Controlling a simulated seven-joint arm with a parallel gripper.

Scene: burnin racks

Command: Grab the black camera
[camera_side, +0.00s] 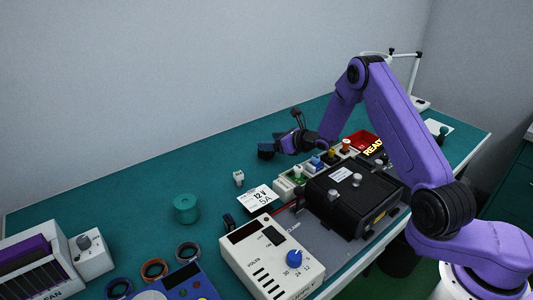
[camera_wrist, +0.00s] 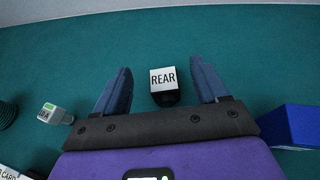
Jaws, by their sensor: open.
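A small black block with a white face marked REAR, which looks like the black camera (camera_wrist: 166,98), is on the teal bench in the wrist view. It lies between the two blue fingers of my gripper (camera_wrist: 162,78), with a gap on each side. The gripper is open and holds nothing. In the side view my gripper (camera_side: 277,147) is low over the back of the bench. I cannot clearly tell the camera from the dark gripper parts there. Whether the fingers reach down beside the camera or hover above it is unclear.
A blue block (camera_wrist: 292,126) lies right of the gripper in the wrist view, and a small grey part with a green top (camera_wrist: 49,112) lies left. In the side view a black box (camera_side: 345,205), a cream power supply (camera_side: 262,262) and a teal cylinder (camera_side: 186,209) stand nearer the front.

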